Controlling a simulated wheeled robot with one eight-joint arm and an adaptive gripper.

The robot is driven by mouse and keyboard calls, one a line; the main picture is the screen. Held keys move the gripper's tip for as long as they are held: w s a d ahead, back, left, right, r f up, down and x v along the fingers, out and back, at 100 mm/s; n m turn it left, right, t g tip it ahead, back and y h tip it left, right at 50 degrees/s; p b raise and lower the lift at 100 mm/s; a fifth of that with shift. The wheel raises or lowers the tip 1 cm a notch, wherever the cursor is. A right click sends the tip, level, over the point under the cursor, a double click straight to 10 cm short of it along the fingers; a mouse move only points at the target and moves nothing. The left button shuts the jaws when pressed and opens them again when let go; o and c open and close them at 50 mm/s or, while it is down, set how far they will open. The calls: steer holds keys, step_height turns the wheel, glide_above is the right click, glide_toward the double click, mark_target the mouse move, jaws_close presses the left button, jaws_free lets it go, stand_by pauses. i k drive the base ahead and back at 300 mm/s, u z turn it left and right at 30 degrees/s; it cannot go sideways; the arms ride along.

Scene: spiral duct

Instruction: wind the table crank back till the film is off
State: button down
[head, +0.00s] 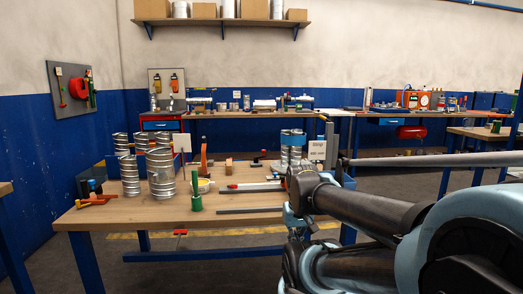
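I cannot make out a table crank or any film in the head view. A wooden workbench (150,211) with blue legs stands ahead. Spiral metal duct pieces (161,172) stand upright at its left. My arm comes in from the lower right and bends in front of the bench's right side, hiding that part.
A white sign (317,150), a green object (196,192) and a long dark bar (250,210) are on the bench. A grey rod (440,159) runs across the right. Other benches line the back wall. Floor shows at the front left.

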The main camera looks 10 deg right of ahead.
mark_target(256, 159)
steer(key=u, duration=0.05)
steer(key=i, duration=1)
steer(key=z, duration=0.05)
